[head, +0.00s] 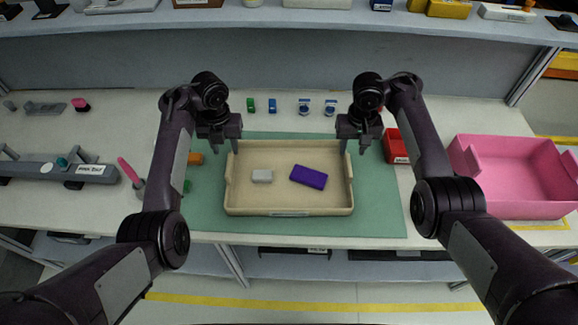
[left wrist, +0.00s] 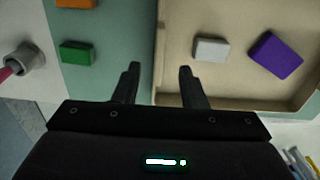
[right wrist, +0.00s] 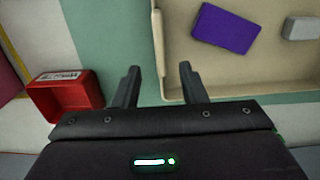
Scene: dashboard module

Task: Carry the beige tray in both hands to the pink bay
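The beige tray (head: 270,205) lies on a green mat, with a white block (head: 262,176) and a purple block (head: 309,177) inside. My left gripper (head: 224,148) is at the tray's left side toward the back; in the left wrist view its open fingers (left wrist: 159,82) lie either side of the tray's side wall line. My right gripper (head: 354,148) is at the right side toward the back, open, its fingers (right wrist: 160,82) likewise either side of the wall line. Finger depth against the walls cannot be told. The pink bay (head: 520,205) is an open pink bin at the right.
A red bin (head: 397,147) stands between the tray and the pink bay. Orange (head: 195,159) and green (left wrist: 76,52) blocks lie left of the tray. A grey fixture (head: 60,168) and a pink-handled tool (head: 128,170) are further left. A shelf (head: 290,22) crosses the back.

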